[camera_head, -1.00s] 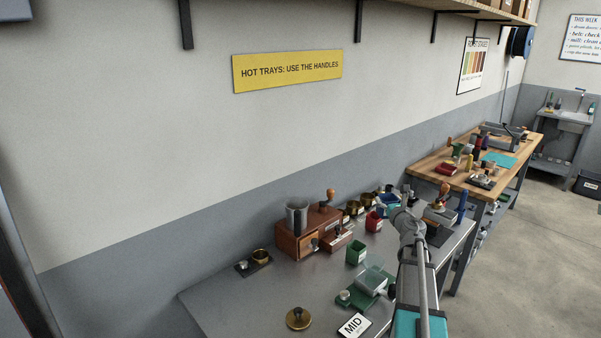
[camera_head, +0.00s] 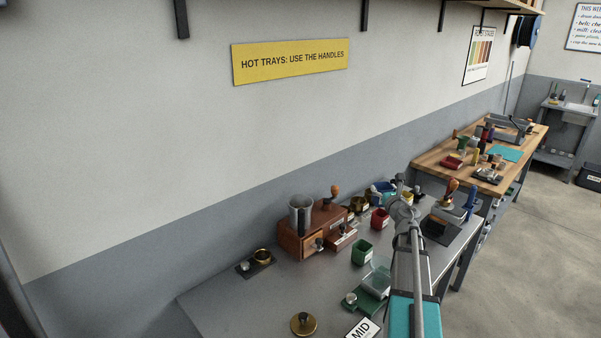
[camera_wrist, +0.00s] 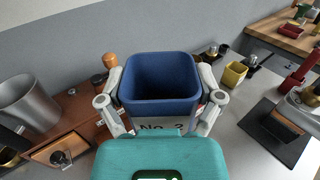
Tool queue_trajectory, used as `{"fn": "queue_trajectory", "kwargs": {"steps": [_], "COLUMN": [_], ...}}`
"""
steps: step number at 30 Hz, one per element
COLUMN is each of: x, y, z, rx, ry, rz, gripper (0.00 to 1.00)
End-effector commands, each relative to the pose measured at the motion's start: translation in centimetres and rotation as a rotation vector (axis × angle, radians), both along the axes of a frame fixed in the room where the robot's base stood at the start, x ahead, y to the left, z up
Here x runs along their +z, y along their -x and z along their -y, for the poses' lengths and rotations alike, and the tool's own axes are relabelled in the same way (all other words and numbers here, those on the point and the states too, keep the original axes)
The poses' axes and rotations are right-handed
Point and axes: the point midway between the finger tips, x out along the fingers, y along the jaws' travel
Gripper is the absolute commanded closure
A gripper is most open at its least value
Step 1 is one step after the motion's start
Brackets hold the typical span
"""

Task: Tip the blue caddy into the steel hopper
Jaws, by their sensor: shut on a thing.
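The blue caddy (camera_wrist: 162,88) is an open-topped square cup with a white label partly reading "No. 2". My gripper (camera_wrist: 161,108) is shut on it, one finger on each side, and holds it roughly upright. Its inside looks dark blue; I cannot make out any contents. In the head view the caddy (camera_head: 384,187) shows partly behind my arm, above the back of the grey bench. The steel hopper (camera_head: 300,211) is a grey metal cup on top of the wooden mill. In the wrist view the hopper (camera_wrist: 31,100) is left of the caddy, apart from it.
The wooden mill (camera_head: 299,241) has a knobbed handle standing up between hopper and caddy. Red (camera_head: 380,219) and green (camera_head: 362,252) caddies stand on the bench. A yellow caddy (camera_wrist: 235,73) and a dark mat (camera_wrist: 275,133) lie right of the gripper.

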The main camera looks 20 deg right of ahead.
Motion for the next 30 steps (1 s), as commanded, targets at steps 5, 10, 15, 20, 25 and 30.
{"fn": "queue_trajectory", "kwargs": {"steps": [5, 10, 15, 20, 25, 30], "x": [0.0, 0.2, 1.0, 2.1, 3.6, 5.0], "y": [0.2, 0.0, -1.4, -3.6, -6.1, -8.0], "z": [0.4, 0.0, -2.4, -6.5, -12.6, -18.9], "rx": [-0.006, 0.006, 0.062, 0.161, 0.301, 0.442], "ry": [0.000, 0.000, 0.000, 0.000, 0.000, 0.000], "rz": [0.000, 0.000, 0.000, 0.000, 0.000, 0.000], "gripper": [0.73, 0.73, 0.73, 0.73, 0.73, 0.73]}}
